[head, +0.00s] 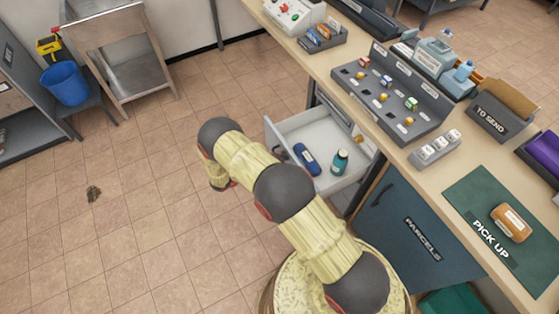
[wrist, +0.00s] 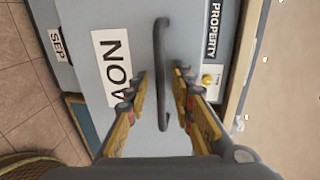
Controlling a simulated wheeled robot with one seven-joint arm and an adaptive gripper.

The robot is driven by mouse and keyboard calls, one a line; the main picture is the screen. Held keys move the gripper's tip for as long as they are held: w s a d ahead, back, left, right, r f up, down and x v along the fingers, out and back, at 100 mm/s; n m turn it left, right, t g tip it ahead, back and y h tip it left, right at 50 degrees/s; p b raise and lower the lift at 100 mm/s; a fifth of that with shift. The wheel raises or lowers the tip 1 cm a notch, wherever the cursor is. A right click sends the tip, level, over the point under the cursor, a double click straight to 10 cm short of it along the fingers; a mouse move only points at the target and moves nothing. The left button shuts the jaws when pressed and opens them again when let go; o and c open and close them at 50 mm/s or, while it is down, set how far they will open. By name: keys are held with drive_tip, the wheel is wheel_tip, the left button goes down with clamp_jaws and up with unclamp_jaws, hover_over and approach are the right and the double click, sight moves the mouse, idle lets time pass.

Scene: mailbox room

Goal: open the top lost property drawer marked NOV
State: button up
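The top drawer marked NOV (wrist: 118,75) shows its grey front and bar handle (wrist: 161,60) in the wrist view. In the head view an open drawer (head: 278,140) stands pulled out from under the counter, apparently the same one. My gripper (wrist: 160,92) is open, with a finger on each side of the handle and gaps between. In the head view my gripper (head: 222,184) is left of the drawer front, mostly hidden by my arm. A blue case (head: 307,159) and a teal bottle (head: 340,162) are inside the drawer.
A drawer marked SEP (wrist: 58,45) is below. The parcels cupboard (head: 410,235) is right of the open drawer. The counter (head: 425,160) above holds several trays.

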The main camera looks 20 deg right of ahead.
drive_tip(key=v, duration=1.2)
idle(0.5)
